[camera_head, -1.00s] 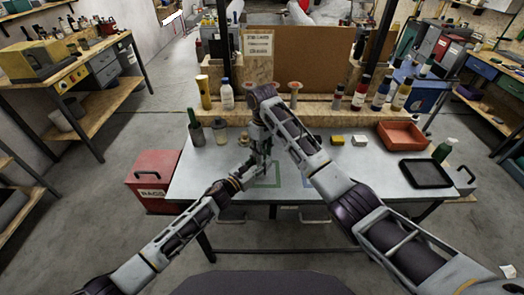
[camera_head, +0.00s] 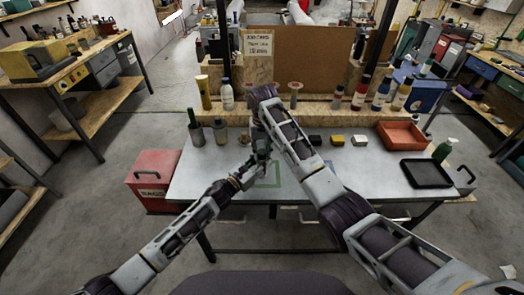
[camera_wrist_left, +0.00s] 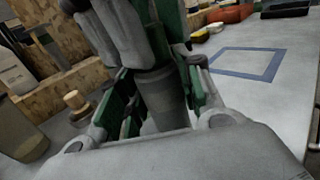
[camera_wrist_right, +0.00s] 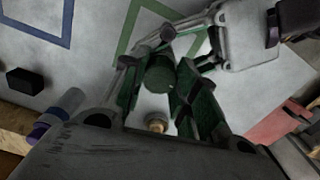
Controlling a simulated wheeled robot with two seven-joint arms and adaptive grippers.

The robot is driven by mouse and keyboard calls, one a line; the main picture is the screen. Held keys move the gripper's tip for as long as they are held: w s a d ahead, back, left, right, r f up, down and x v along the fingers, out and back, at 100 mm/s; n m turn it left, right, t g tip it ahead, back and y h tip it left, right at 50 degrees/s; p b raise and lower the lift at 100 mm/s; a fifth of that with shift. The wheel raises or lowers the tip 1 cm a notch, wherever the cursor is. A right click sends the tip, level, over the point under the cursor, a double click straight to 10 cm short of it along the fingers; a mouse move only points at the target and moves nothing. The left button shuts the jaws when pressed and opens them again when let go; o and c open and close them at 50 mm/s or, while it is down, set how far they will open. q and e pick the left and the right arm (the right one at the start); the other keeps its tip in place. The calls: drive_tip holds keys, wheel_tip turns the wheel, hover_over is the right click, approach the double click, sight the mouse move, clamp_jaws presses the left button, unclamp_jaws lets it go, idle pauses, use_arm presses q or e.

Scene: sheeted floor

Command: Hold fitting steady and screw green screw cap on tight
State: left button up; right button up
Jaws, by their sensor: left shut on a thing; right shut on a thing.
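In the head view my left gripper (camera_head: 257,166) and my right gripper (camera_head: 260,146) meet above the table, the right one pointing down from above. In the left wrist view the grey cylindrical fitting (camera_wrist_left: 162,97) stands roughly upright between the green pads of my left gripper (camera_wrist_left: 165,110), which is shut on it. In the right wrist view a round green screw cap (camera_wrist_right: 160,74) lies between the fingers of my right gripper (camera_wrist_right: 162,85), which is shut on it. The cap seems to sit over the fitting's top, but the contact between them is hidden.
A green outlined square (camera_head: 266,184) and a blue outlined square (camera_wrist_left: 270,66) mark the table. Bottles (camera_head: 196,130) stand at the left. A black block (camera_wrist_right: 24,81), yellow block (camera_head: 337,140), red bin (camera_head: 401,134) and black tray (camera_head: 426,172) lie rightward. The front middle is clear.

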drive_tip(key=shift+m, duration=1.9)
drive_tip(key=o, duration=1.2)
drive_tip(key=shift+c, duration=0.2)
drive_tip(key=shift+c, duration=0.6)
